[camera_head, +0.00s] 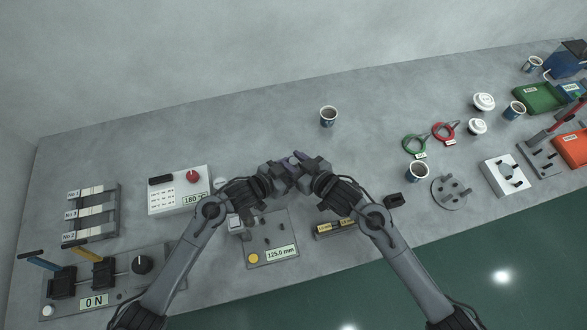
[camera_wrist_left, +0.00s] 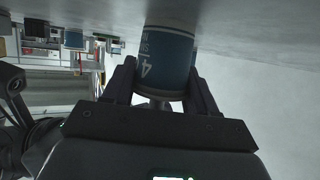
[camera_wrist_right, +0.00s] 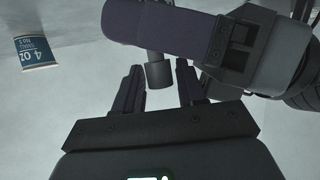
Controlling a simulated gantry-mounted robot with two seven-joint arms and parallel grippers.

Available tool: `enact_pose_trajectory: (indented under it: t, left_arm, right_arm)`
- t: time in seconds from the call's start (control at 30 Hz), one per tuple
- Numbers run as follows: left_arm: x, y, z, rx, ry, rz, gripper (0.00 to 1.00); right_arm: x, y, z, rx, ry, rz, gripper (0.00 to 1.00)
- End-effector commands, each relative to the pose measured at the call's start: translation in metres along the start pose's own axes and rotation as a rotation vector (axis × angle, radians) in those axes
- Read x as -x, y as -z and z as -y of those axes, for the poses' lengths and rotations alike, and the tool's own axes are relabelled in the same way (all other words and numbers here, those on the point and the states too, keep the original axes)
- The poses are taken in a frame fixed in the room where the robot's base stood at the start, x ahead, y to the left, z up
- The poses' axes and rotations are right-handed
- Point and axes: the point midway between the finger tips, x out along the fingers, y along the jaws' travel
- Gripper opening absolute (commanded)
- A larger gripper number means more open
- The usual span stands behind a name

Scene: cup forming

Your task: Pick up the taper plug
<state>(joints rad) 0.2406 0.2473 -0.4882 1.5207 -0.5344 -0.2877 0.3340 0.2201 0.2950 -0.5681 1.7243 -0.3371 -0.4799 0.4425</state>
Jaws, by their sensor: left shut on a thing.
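The taper plug appears as a small grey cylinder with a narrower stem (camera_wrist_right: 159,73) in the right wrist view. My left gripper (camera_head: 290,163) is shut on it, above the middle of the table; its purple finger crosses the top of the right wrist view. The plug's grey end also shows between the left fingers in the left wrist view (camera_wrist_left: 160,104). My right gripper (camera_wrist_right: 158,88) is open, facing the left one, with its fingertips on either side of the plug and visible gaps beside it. In the head view the grippers mostly hide the plug.
A blue paper cup (camera_head: 328,118) stands on the table just behind the grippers. A panel marked 125.0 mm (camera_head: 270,240) and a 180° box (camera_head: 180,190) lie in front and left. More cups, lids and fixtures crowd the right.

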Motion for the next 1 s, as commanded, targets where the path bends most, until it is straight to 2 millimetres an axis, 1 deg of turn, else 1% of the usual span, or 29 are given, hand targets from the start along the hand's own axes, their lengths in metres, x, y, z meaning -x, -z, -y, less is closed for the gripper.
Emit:
enact_pose_trajectory:
  t: [0.1, 0.27, 0.3, 0.47, 0.5, 0.57, 1.0]
  left_arm:
    - [0.0000, -0.0010, 0.0001, 0.000, 0.000, 0.002, 0.29]
    - [0.0000, -0.0010, 0.0002, 0.000, 0.001, 0.002, 0.29]
    - [0.0000, -0.0010, 0.0002, 0.000, 0.001, 0.002, 0.29]
    - [0.0000, -0.0009, 0.0002, 0.000, 0.000, 0.002, 0.29]
    - [0.0000, -0.0009, 0.0002, 0.000, 0.000, 0.002, 0.29]
    - [0.0000, -0.0009, 0.0002, 0.000, 0.000, 0.002, 0.29]
    - [0.0001, -0.0008, 0.0002, 0.000, 0.000, 0.002, 0.29]
  right_arm:
    - [-0.0038, 0.0003, -0.0002, 0.001, 0.000, -0.001, 0.40]
    - [-0.0037, 0.0001, -0.0001, 0.001, 0.000, 0.000, 0.40]
    - [-0.0036, 0.0001, 0.0000, 0.001, 0.000, 0.000, 0.38]
    - [-0.0035, 0.0000, 0.0000, 0.001, 0.000, 0.000, 0.14]
    - [-0.0035, 0.0000, 0.0000, 0.001, 0.000, 0.000, 0.08]
    - [-0.0034, -0.0001, 0.0000, 0.001, 0.000, 0.000, 0.00]
    - [-0.0026, 0.0029, 0.0000, 0.001, 0.000, -0.003, 0.00]
